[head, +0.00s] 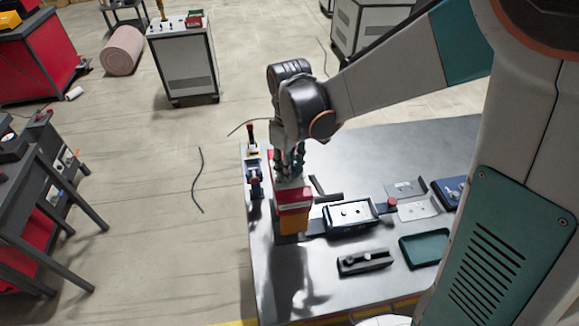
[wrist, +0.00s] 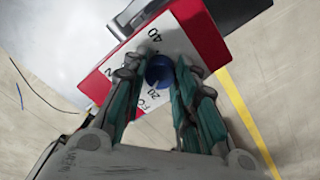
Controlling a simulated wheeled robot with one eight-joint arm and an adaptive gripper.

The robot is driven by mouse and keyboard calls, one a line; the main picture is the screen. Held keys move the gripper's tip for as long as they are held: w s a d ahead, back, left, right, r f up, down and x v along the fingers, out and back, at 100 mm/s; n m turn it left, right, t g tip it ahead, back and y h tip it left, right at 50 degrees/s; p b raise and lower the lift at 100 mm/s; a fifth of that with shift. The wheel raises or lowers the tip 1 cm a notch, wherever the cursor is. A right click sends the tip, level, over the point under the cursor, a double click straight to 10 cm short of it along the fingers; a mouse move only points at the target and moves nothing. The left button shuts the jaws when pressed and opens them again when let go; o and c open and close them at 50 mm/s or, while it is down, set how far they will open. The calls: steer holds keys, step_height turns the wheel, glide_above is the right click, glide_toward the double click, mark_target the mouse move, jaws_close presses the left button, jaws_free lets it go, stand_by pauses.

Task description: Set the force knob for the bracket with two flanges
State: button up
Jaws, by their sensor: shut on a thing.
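The force knob (wrist: 160,70) is blue and round, in the middle of a white dial plate (wrist: 172,42) on top of a red box. The numbers 40 and 20 show on the plate; other lettering is partly covered by my fingers. No pointer on the knob can be made out. My gripper (wrist: 161,78) has its green fingers closed on the knob from both sides. In the head view my gripper (head: 290,172) points down onto the red box (head: 294,200), and the knob is hidden there. Flat metal plates (head: 417,208) lie to the right; I cannot tell whether one is a two-flange bracket.
The box stands on a grey metal table (head: 345,155). Right of it are a fixture with a light plate (head: 350,215), a dark block (head: 364,262), an empty green tray (head: 425,249) and a blue item (head: 449,191). A small blue-and-red device (head: 254,180) stands at the left edge.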

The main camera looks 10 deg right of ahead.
steer(key=shift+n, duration=1.4)
steer(key=o, duration=1)
steer(key=shift+o, duration=0.2)
step_height(320, 180, up, 12)
steer(key=shift+s, duration=0.1)
